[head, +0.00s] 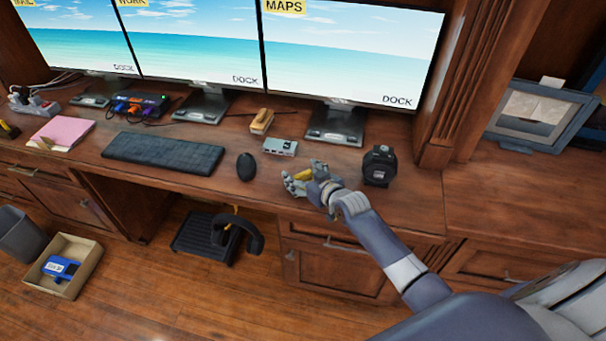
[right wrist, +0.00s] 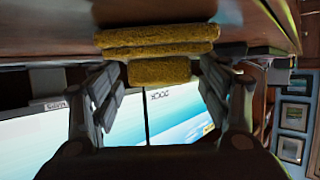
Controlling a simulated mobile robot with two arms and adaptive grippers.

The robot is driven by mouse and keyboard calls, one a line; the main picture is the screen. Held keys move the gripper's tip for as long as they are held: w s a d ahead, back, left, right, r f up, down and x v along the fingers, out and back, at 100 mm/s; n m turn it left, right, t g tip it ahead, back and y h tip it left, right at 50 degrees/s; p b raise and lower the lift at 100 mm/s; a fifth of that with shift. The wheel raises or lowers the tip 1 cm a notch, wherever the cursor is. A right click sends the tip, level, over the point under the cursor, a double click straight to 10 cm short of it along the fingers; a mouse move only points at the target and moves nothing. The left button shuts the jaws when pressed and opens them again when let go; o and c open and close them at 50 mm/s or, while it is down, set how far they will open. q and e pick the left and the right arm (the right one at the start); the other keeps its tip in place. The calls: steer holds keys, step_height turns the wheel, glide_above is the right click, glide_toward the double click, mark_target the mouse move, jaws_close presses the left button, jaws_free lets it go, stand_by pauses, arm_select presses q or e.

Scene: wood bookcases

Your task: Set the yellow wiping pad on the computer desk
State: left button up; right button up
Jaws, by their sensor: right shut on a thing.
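The yellow wiping pad (head: 304,175) is in my right gripper (head: 308,184) in the head view, low over the front part of the brown wooden computer desk (head: 338,160). In the right wrist view the pad (right wrist: 158,40) shows as rough yellow-brown bands across and between the fingers (right wrist: 158,88). My right gripper is shut on it. The desk surface (right wrist: 210,12) shows close beyond the pad there. I cannot tell whether the pad touches the desk. My fingers hide part of the pad. My left gripper is not in view.
A black mouse (head: 246,166) and a grey box (head: 280,147) lie left of the gripper, and a black device (head: 379,165) stands to its right. A keyboard (head: 163,152), stapler-like item (head: 262,121) and monitors (head: 350,50) are farther off.

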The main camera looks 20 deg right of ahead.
steer(key=shift+f, duration=0.2)
steer(key=o, duration=1.1)
steer(key=shift+c, duration=0.2)
steer(key=shift+r, duration=0.15)
steer(key=shift+r, duration=0.1)
steer(key=shift+s, duration=0.45)
steer(key=v, duration=1.1)
steer(key=shift+r, duration=0.15)
